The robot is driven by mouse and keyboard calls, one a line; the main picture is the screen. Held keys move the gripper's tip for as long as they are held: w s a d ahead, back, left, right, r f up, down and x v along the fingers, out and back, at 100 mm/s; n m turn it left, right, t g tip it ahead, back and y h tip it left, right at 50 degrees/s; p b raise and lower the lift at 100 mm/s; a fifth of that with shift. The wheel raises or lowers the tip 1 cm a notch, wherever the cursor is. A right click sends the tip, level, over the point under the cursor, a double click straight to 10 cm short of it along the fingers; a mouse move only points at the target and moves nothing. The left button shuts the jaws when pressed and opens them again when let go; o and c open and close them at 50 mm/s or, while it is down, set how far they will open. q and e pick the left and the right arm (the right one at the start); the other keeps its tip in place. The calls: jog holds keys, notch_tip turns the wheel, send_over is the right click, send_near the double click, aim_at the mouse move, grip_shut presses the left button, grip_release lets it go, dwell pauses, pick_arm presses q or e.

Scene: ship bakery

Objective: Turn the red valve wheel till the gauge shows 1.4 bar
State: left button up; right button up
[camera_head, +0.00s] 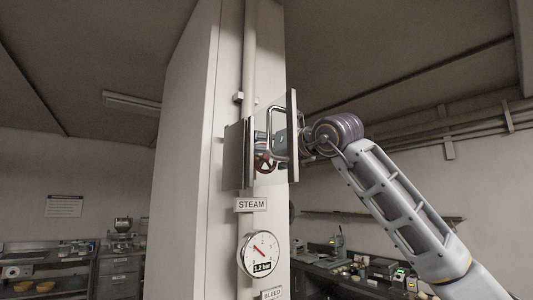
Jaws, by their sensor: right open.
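The red valve wheel (263,163) is on the pipe of the pale column, seen partly between grey metal plates and behind my gripper. The round white gauge (260,247) is below it, with a red needle and a digital readout that looks like 1.2 bar. My right gripper (275,143) is open at the wheel's upper right. Its fingers are partly hidden by the right plate, and I cannot tell whether they touch the wheel. My left gripper is not in view.
A left grey plate (236,155) and a right plate (292,135) flank the wheel closely. A STEAM label (251,204) sits above the gauge and a BLEED label (271,295) below it. Cluttered counters stand in the background on both sides.

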jog(key=shift+c, duration=0.3)
jog(key=c, duration=1)
jog(key=shift+o, duration=0.2)
jog(key=shift+s+n, duration=0.1)
jog(key=shift+n, duration=1)
jog(key=shift+r, duration=0.1)
jog(key=o, duration=1)
